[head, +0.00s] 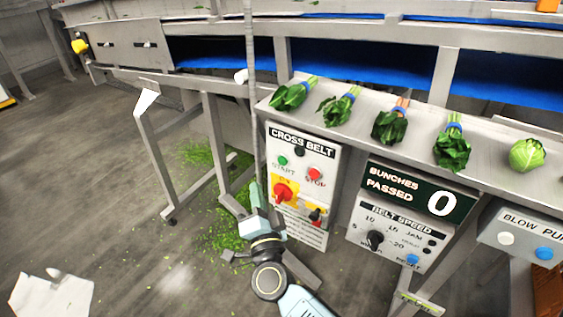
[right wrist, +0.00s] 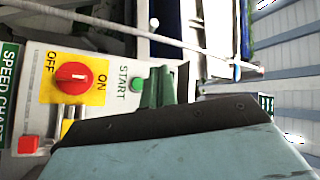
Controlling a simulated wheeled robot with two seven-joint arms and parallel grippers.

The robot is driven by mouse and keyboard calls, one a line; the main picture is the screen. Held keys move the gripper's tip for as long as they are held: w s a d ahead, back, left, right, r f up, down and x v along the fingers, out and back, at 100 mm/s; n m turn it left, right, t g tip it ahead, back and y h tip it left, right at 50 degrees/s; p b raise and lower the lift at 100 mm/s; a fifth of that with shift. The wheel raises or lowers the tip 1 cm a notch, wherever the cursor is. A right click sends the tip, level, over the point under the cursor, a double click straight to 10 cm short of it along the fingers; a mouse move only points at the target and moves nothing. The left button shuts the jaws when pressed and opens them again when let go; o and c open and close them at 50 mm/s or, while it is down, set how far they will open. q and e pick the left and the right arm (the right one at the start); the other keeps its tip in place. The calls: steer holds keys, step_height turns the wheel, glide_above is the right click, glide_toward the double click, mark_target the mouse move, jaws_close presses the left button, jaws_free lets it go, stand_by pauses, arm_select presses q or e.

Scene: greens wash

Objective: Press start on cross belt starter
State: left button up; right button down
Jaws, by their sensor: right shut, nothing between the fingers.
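The cross belt starter (head: 299,222) is a pale panel below the shelf, left of the counter. Its green START button (head: 282,161) sits at upper left, the red STOP button (head: 314,174) to its right. Below is a red rotary switch (head: 283,192) on a yellow plate. My right gripper (head: 255,192) is shut and empty at the panel's lower left. In the right wrist view its fingers (right wrist: 160,88) appear beside the START button (right wrist: 137,84), and the rotary switch (right wrist: 73,78) shows at left. Whether the fingers touch the panel cannot be told. My left gripper is out of view.
Right of the starter are a bunch counter (head: 411,187) reading 0 and a belt speed box (head: 393,240). A blow-purge box (head: 528,235) stands at far right. Several greens (head: 390,126) lie on the shelf above. A thin upright pole (head: 251,90) stands left of the panel.

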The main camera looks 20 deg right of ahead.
mark_target(282, 161)
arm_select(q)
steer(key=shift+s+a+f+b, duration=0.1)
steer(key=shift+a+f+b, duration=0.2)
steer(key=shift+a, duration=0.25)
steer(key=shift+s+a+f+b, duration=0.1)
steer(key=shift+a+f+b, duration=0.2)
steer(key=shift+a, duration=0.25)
arm_select(e)
steer(key=w+d, duration=0.5)
steer(key=d, duration=0.1)
steer(key=shift+d, duration=0.2)
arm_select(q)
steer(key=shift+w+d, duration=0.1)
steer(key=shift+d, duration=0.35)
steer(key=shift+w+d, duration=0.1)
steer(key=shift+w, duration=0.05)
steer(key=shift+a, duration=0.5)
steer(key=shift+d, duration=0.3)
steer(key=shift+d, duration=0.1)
arm_select(e)
steer(key=shift+d, duration=0.1)
